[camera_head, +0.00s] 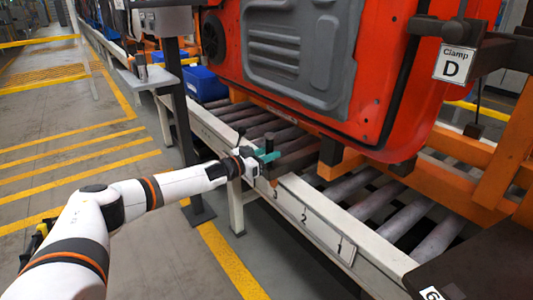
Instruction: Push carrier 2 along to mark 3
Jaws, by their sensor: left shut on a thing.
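A carrier with an orange frame (495,165) stands on the roller conveyor and bears a red door (405,100) with a grey inner panel. I see no carrier number on it. My left gripper (266,155), with teal fingers, is shut on a small dark upright handle (269,143) at the carrier's near left end. The near rail carries mark 3 (275,194), mark 2 (304,215) and mark 1 (340,247), running from left to right. The gripper is just above and left of mark 3. My right gripper is not in view.
A dark post (181,115) stands by the rail, left of my gripper. A clamp labelled D (455,63) is at the upper right. Blue bins (203,83) sit behind the post. A dark plate labelled 6 (480,270) is at the lower right.

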